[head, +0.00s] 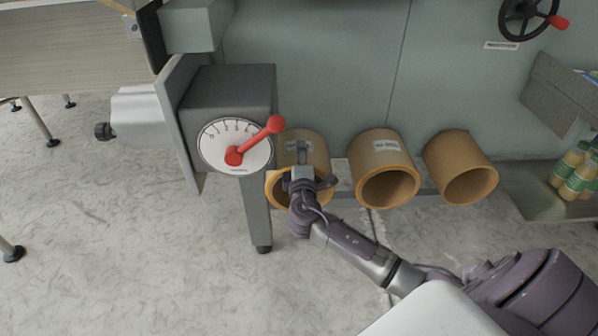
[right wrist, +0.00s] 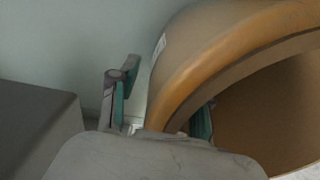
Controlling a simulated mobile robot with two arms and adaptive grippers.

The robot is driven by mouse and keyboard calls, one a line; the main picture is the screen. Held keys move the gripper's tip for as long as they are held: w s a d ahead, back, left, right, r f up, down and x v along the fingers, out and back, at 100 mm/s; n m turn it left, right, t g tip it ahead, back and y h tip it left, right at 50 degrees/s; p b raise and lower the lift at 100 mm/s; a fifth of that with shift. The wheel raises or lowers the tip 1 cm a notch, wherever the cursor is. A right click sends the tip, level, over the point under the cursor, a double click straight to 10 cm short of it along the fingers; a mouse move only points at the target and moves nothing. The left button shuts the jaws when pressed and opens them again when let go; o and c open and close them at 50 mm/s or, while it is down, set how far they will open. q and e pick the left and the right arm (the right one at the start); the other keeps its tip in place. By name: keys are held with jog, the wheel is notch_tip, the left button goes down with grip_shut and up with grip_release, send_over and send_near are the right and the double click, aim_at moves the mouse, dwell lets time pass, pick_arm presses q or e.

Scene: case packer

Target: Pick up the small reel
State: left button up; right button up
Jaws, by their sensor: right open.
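Three brown hollow reels lie in a row along the machine's base: a left reel (head: 317,146), a middle reel (head: 364,163) and a right reel (head: 449,150). They look close in size, and I cannot tell for sure which is the small one. My right gripper (head: 304,172) is at the left reel and partly covers its front opening. In the right wrist view the gripper (right wrist: 165,108) is open, with one finger outside the wall of this reel (right wrist: 205,62) and the other partly hidden behind its rim. Contact is unclear. My left gripper is out of view.
A grey box with a dial (head: 236,146) and red lever (head: 262,138) stands on a post (head: 257,215) close left of the left reel. Bottles (head: 579,172) stand at the far right. The floor in front is clear.

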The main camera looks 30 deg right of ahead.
grip_shut()
dwell(0.3)
jog(key=shift+r, duration=0.2)
jog(key=shift+r, duration=0.1)
